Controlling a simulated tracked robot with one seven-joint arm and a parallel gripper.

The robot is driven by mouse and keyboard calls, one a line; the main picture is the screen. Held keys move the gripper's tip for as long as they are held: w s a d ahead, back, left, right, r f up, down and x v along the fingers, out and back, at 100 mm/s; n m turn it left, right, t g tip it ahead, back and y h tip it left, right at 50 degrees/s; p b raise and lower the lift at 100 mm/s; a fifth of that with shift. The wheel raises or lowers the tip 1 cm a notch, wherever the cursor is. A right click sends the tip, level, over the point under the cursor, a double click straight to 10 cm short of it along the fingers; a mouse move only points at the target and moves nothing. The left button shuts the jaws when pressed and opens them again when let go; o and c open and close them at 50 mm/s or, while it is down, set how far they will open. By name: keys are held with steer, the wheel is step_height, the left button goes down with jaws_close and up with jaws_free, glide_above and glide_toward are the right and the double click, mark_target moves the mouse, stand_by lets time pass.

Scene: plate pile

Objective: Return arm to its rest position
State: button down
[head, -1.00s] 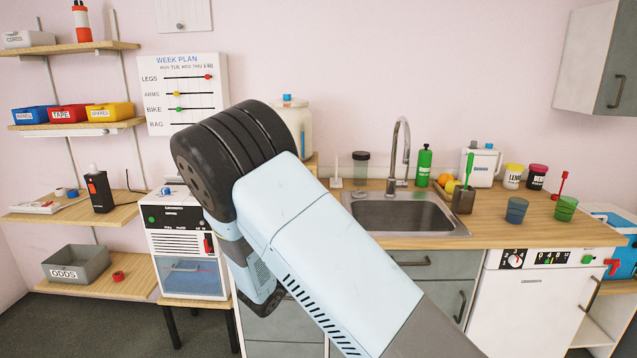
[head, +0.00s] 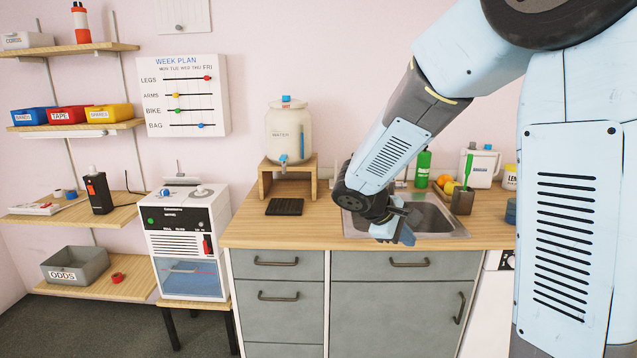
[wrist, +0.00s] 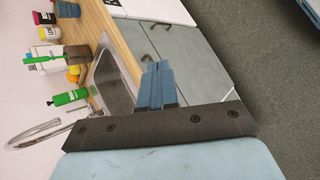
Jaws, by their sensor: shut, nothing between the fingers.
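My gripper (head: 406,234) shows in the head view at the end of my light blue arm, in front of the sink's front edge. In the wrist view its blue fingers (wrist: 158,84) are together with nothing between them. The sink (head: 430,217) is partly hidden behind my arm in the head view. In the wrist view the sink (wrist: 112,80) lies to the left of the fingers, and grey cabinet doors (wrist: 180,50) lie beyond them.
A water dispenser (head: 290,135) stands on a wooden stand, with a dark mat (head: 285,207) before it. A green bottle (head: 423,167) and a dark pot (head: 463,202) stand near the sink. The left worktop (head: 262,232) has free room. My arm hides the right side.

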steer(key=s+d+r+m+t+y, duration=0.1)
steer(key=s+r+m+y, duration=0.3)
steer(key=s, duration=0.7)
steer(key=s+d+r+m+t+y, duration=0.1)
steer(key=s+r+m+y, duration=0.3)
steer(key=s, duration=0.7)
step_height(320, 180, up, 4)
steer(key=shift+s+d+r+m, duration=0.1)
steer(key=shift+s+d+m, duration=0.35)
steer(key=shift+m, duration=0.75)
